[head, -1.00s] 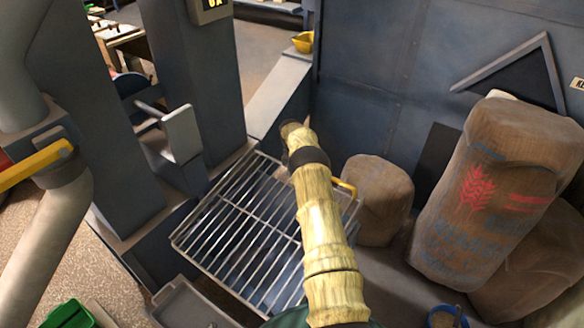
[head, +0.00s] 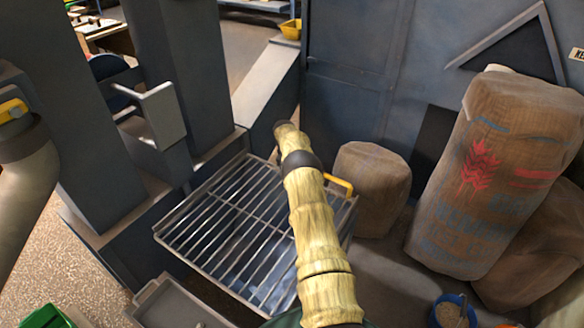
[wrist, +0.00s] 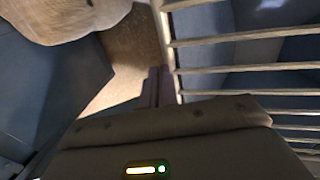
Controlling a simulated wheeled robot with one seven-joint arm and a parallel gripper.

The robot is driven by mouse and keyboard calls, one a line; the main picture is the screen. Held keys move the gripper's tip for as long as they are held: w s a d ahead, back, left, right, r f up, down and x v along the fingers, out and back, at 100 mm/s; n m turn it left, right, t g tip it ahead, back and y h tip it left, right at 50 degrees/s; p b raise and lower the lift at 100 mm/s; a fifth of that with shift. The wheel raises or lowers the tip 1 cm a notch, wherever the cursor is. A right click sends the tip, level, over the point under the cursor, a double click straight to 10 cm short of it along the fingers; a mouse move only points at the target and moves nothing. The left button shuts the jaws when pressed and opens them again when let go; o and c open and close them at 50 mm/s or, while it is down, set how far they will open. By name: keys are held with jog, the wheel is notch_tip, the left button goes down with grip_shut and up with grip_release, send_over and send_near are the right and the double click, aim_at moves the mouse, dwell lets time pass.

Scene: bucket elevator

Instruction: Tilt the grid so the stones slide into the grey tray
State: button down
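The metal grid (head: 205,273) lies in its frame in the middle of the head view, with a yellow handle (head: 341,186) at its right side. Its bars also fill the right of the wrist view (wrist: 240,38). I cannot make out stones on its visible part; my arm covers some of it. The grey tray (head: 150,292) is below the grid's near left edge, cut off by the picture. My gripper (wrist: 158,72) shows two narrow fingers close together, beside the grid's side rail, with nothing visible between them. In the head view the fingers are not clearly visible.
A short sack (head: 370,190) stands close right of the handle, with a large printed sack (head: 490,190) beyond it. A blue bucket (head: 450,312) is at lower right. Dark machine columns (head: 130,110) rise left of the grid, and a green container (head: 45,317) sits at lower left.

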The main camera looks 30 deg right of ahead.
jog(key=shift+s+a+f, duration=0.1)
jog(key=shift+s+f, duration=0.2)
jog(key=shift+f, duration=0.5)
jog(key=shift+w+r+p, duration=0.15)
jog(key=shift+r+p, duration=0.6)
jog(key=shift+r, duration=0.1)
notch_tip(320, 180, up, 14)
jog(key=p, duration=0.2)
jog(key=shift+w, duration=0.2)
